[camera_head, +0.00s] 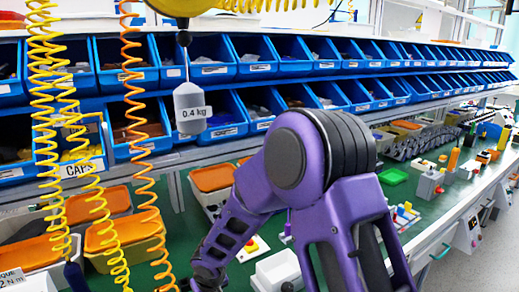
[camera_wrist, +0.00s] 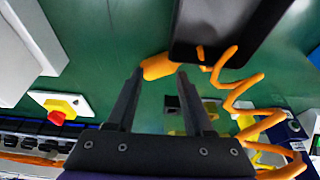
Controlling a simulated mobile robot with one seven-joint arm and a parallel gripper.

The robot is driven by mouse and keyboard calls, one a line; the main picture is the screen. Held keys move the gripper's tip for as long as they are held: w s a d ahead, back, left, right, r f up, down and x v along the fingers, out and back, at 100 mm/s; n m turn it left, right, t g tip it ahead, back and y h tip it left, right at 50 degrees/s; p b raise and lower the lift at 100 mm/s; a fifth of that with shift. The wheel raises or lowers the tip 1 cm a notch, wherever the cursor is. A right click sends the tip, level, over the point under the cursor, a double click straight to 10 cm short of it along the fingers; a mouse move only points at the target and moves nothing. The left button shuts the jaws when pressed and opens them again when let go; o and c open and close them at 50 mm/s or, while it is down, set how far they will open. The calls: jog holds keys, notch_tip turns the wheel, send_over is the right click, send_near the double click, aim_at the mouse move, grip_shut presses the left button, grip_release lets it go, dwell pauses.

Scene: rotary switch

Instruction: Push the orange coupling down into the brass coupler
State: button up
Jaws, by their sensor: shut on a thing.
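In the wrist view, my gripper (camera_wrist: 158,73) has its two dark fingers around an orange piece, which I take for the orange coupling (camera_wrist: 157,66). The coupling lies across between the fingertips, and the jaws are shut on it. A coiled orange hose (camera_wrist: 238,112) runs from near the right fingertip to the lower right. I cannot make out the brass coupler for certain. Small dark and yellowish parts (camera_wrist: 208,112) show behind the right finger, partly hidden. In the head view, my purple arm reaches down to the lower left, and its fingers are not visible.
A black flat object (camera_wrist: 222,28) lies close beyond the right fingertip. A red button on a yellow-and-white box (camera_wrist: 60,108) stands at left. Blue bins (camera_head: 210,62) line the back.

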jog(key=shift+s+d+f, duration=0.2)
jog(key=shift+d+f, duration=0.05)
jog(key=shift+f, duration=0.3)
jog(key=shift+s+d+f, duration=0.2)
jog(key=shift+f, duration=0.35)
jog(key=shift+c, duration=1.2)
jog(key=o, duration=0.5)
grip_shut()
jog(key=shift+w+r+p, duration=0.25)
jog(key=shift+r+p, duration=0.4)
jog(key=shift+r, duration=0.05)
jog(key=shift+a+r+p, duration=0.15)
jog(key=shift+r+p, duration=0.4)
jog(key=shift+r, duration=0.2)
jog(key=shift+w+a+r+p, duration=0.1)
jog(key=shift+r+p, duration=0.25)
jog(key=shift+r, duration=0.15)
jog(key=shift+w+a+r+p, duration=0.1)
jog(key=shift+r+p, duration=0.2)
jog(key=shift+r, duration=0.15)
